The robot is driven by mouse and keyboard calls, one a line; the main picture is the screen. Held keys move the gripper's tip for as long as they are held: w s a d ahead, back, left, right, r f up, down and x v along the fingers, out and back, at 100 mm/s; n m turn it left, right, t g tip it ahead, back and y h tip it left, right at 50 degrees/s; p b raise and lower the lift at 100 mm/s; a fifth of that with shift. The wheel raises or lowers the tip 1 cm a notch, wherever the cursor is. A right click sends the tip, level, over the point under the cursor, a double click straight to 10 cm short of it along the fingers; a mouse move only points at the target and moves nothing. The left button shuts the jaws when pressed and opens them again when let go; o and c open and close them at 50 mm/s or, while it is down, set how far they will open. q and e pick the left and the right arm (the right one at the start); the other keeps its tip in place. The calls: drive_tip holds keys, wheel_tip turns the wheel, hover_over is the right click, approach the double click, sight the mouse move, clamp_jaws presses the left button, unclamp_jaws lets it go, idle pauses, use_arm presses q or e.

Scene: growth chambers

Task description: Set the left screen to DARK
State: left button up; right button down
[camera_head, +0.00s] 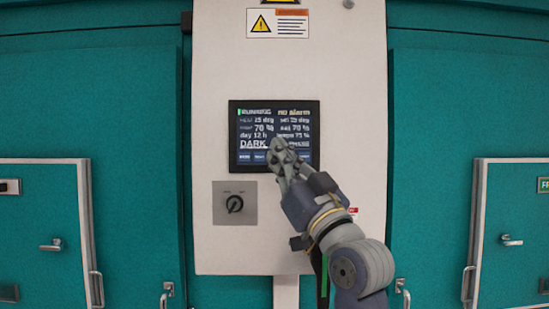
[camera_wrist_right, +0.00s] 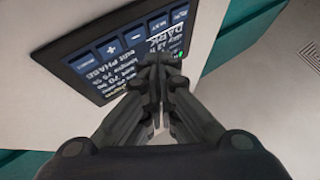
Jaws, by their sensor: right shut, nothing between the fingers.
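One dark screen (camera_head: 274,120) is set in a white panel. It shows a green mark by "RUNNING", several lines of readings, and a large "DARK" at lower left. A row of small blue buttons runs along its bottom edge, partly hidden by my gripper. My right gripper (camera_head: 281,152) is shut and empty, with its fingertips in front of the screen's lower middle. In the wrist view the same screen (camera_wrist_right: 108,82) appears rotated, with "+" and "-" buttons, "DARK" and "edit PHASE" legible. The fingertips (camera_wrist_right: 158,64) cover part of it; I cannot tell whether they touch. My left gripper is not in view.
A rotary knob (camera_head: 234,204) on a grey plate sits below the screen at left. A warning label (camera_head: 277,23) is above it. Teal chamber walls with white-framed doors (camera_head: 40,220) and handles stand on both sides. The panel around the screen is mostly clear.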

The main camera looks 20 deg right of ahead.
drive_tip(key=s, duration=0.1)
drive_tip(key=s+a, duration=0.1)
drive_tip(key=s, duration=0.1)
drive_tip(key=shift+s, duration=0.1)
idle(0.5)
